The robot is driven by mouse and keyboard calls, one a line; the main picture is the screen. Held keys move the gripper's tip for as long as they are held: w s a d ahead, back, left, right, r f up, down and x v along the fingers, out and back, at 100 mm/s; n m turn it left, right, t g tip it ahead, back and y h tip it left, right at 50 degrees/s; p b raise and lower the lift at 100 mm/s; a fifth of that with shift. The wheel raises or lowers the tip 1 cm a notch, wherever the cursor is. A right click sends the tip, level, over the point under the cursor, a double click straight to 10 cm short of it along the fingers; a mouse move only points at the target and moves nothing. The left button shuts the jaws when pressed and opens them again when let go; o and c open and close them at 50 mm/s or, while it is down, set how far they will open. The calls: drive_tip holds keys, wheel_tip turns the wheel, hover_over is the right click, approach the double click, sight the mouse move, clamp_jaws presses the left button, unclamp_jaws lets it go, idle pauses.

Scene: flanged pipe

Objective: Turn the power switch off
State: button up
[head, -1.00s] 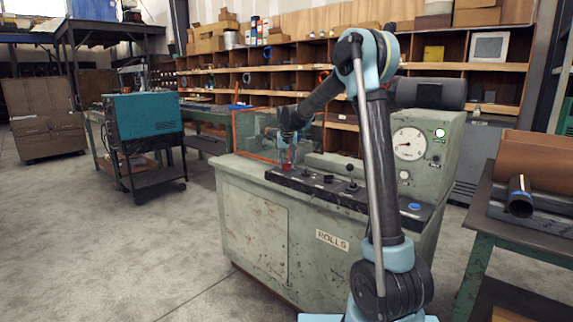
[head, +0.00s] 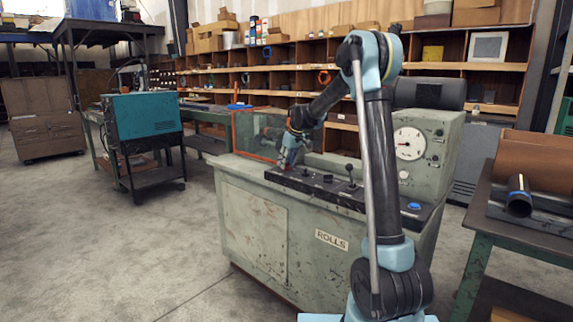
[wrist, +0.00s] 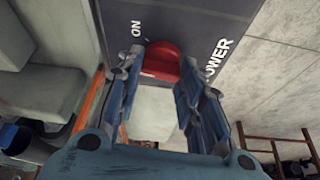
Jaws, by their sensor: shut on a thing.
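The power switch is a red knob (wrist: 160,62) on a dark panel, seen in the wrist view between the words "ON" and "POWER". My gripper (wrist: 162,70) has its blue fingers on both sides of the knob and is shut on it. In the head view my gripper (head: 287,164) is at the left end of the dark control panel (head: 345,194) on the green machine (head: 265,232) marked "ROLLS". It mostly hides the knob there. The indicator lamp (head: 439,133) beside the gauge is dark.
A black lever (head: 350,177) and a blue button (head: 414,206) are on the same panel, right of my gripper. An orange-framed clear guard (head: 255,135) stands behind it. A bench with a dark pipe (head: 519,196) is at the right. Open floor lies at the left.

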drive_tip(key=n, duration=0.2)
drive_tip(key=n+g, duration=0.2)
drive_tip(key=n, duration=0.1)
drive_tip(key=shift+w+d+n+y, duration=0.2)
drive_tip(key=shift+d+n+y, duration=0.1)
drive_tip(key=shift+y, duration=0.1)
drive_tip(key=shift+w+n+g, duration=0.15)
drive_tip(key=shift+n+g, duration=0.65)
drive_tip(key=shift+n, duration=1.4)
drive_tip(key=o, duration=1.1)
drive_tip(key=shift+c, duration=0.2)
drive_tip(key=shift+a, duration=0.1)
drive_tip(key=v, duration=1.2)
drive_tip(key=shift+f, duration=0.15)
